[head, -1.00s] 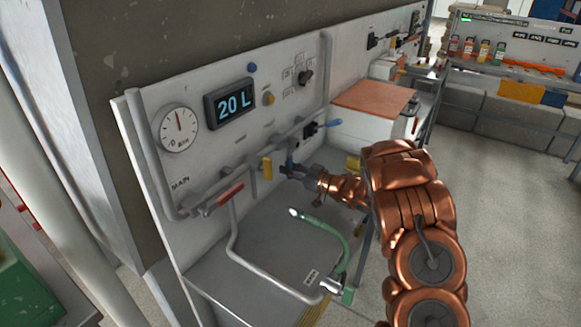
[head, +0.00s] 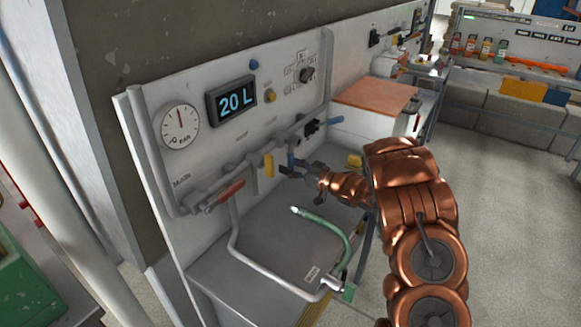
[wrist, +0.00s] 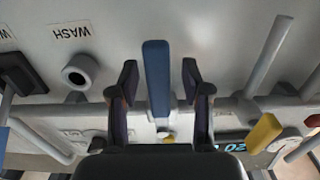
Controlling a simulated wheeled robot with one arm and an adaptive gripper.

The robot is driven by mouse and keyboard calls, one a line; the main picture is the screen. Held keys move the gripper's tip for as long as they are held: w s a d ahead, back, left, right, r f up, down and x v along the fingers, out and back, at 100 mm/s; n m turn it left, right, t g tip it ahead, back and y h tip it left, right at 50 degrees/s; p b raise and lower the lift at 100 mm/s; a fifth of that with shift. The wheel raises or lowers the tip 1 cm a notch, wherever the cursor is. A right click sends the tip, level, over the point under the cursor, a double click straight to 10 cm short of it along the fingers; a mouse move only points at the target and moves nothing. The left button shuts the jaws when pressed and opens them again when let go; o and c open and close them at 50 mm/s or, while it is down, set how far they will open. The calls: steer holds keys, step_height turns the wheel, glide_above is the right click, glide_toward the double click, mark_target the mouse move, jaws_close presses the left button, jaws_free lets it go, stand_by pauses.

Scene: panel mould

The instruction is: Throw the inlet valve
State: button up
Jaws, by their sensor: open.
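A blue lever handle (wrist: 156,75) stands between the two fingers of my gripper (wrist: 158,80) in the wrist view. The fingers are open, one on each side, with a gap to the handle on both sides. In the head view, my gripper (head: 301,171) is at the pipework low on the panel, and the blue handle (head: 291,160) shows just above its fingers. A red handle (head: 231,191) is further left, near the MAIN label. No label reading inlet is legible.
Another blue handle (head: 334,120) sticks out at the right. A display (head: 231,101) reads 20 L, beside a round gauge (head: 180,126). A bent pipe and a green hose (head: 330,226) stand below in front. A WASH label (wrist: 71,33) and round outlet (wrist: 80,72) are left.

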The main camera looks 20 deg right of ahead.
steer(key=v, duration=1.2)
stand_by(0.5)
